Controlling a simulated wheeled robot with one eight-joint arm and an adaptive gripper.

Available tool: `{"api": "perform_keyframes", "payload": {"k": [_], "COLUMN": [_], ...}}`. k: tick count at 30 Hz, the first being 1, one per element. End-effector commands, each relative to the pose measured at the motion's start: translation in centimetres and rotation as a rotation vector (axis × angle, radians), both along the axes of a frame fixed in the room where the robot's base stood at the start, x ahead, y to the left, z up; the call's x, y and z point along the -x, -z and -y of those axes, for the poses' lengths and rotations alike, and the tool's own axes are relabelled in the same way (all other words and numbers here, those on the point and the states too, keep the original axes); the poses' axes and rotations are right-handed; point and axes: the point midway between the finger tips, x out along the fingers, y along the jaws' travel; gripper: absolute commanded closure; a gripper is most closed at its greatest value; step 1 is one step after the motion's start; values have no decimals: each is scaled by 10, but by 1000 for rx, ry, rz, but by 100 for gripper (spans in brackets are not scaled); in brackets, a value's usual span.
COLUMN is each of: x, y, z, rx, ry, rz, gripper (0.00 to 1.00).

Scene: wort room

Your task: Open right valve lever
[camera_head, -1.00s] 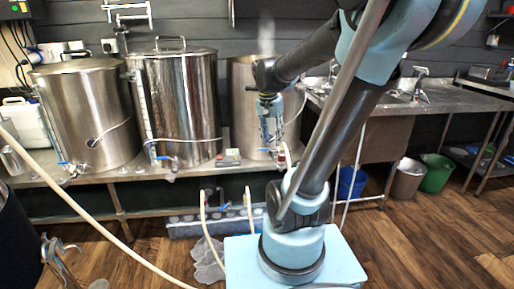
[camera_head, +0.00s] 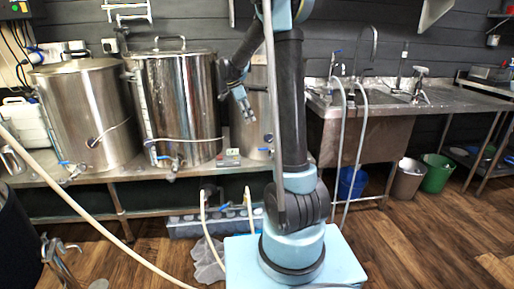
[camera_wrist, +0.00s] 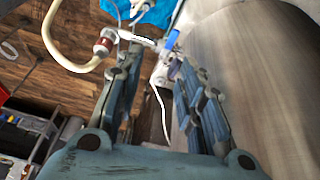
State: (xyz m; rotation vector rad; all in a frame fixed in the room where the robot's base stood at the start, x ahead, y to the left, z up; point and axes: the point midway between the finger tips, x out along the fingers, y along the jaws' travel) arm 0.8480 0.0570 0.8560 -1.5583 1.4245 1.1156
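My gripper (camera_head: 244,108) hangs in front of the right steel kettle (camera_head: 259,112), its fingers pointing down. In the wrist view my gripper (camera_wrist: 155,60) is open, with a clear gap between the two fingers. A valve with a blue lever (camera_wrist: 171,40) shows just beyond the fingertips, nearer the right finger. A red-banded fitting (camera_wrist: 103,45) with a pale hose lies to the left of it. The fingers do not appear to hold the lever. In the head view my arm hides much of the right kettle, and its valve is hard to make out.
A middle kettle (camera_head: 180,105) and a left kettle (camera_head: 84,118) stand on the steel bench, each with a low valve. A small box (camera_head: 229,157) sits between the middle and right kettles. A sink (camera_head: 365,100) with upright hoses stands to the right.

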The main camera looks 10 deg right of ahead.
Motion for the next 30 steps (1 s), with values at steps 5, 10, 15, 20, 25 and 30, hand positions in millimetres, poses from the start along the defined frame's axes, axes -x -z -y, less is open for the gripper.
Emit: {"api": "perform_keyframes", "payload": {"k": [5, 10, 15, 20, 25, 30], "x": [-26, -33, -33, -33, -33, -33], "y": [12, 19, 35, 60, 87, 115], "z": [-10, -12, -5, 5, 17, 28], "rx": [24, 31, 31, 31, 31, 31], "ry": [83, 113, 116, 116, 116, 115], "rz": [26, 36, 36, 36, 36, 37], "gripper": [65, 65, 65, 65, 65, 65]}}
